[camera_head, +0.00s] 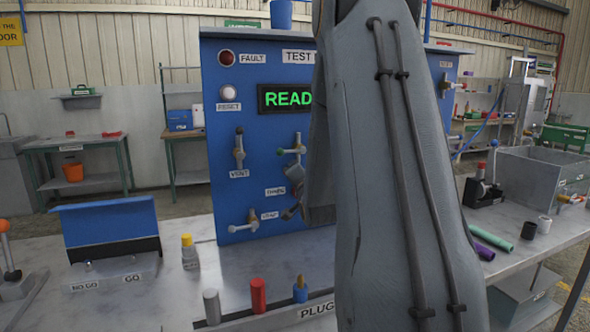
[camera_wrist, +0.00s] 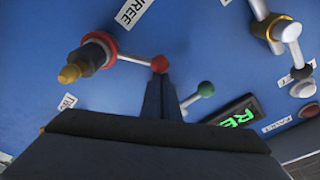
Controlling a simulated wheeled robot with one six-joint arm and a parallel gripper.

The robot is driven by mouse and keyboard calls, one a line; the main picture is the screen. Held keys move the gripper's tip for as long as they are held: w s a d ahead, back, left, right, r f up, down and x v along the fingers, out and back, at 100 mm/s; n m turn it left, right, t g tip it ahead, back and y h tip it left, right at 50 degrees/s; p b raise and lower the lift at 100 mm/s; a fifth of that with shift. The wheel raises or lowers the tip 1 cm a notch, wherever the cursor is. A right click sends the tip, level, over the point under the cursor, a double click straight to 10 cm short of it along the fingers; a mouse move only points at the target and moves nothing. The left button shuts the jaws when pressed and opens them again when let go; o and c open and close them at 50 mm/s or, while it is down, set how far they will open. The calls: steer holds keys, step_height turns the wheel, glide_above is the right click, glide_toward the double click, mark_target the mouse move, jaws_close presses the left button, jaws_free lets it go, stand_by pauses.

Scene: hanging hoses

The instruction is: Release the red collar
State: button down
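In the wrist view a red collar (camera_wrist: 98,46) sits around a dark fitting with a yellow tip (camera_wrist: 69,74) on the blue panel. A grey lever runs from the collar to a red ball knob (camera_wrist: 160,64). The two dark fingers of my gripper (camera_wrist: 160,82) point at this knob, their tips close together and right at it in the picture. I cannot tell whether they touch or hold it.
A green-knobbed lever (camera_wrist: 206,89) is just right of the fingers, near the lit display (camera_wrist: 236,115). A brass-ringed valve (camera_wrist: 280,30) is at upper right. In the head view, plugs including a red one (camera_head: 258,296) stand on the bench below the blue panel (camera_head: 222,120).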

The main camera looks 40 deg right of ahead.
steer(key=b+v, duration=0.1)
steer(key=v, duration=0.6)
steer(key=shift+s, duration=0.4)
steer(key=shift+a, duration=0.15)
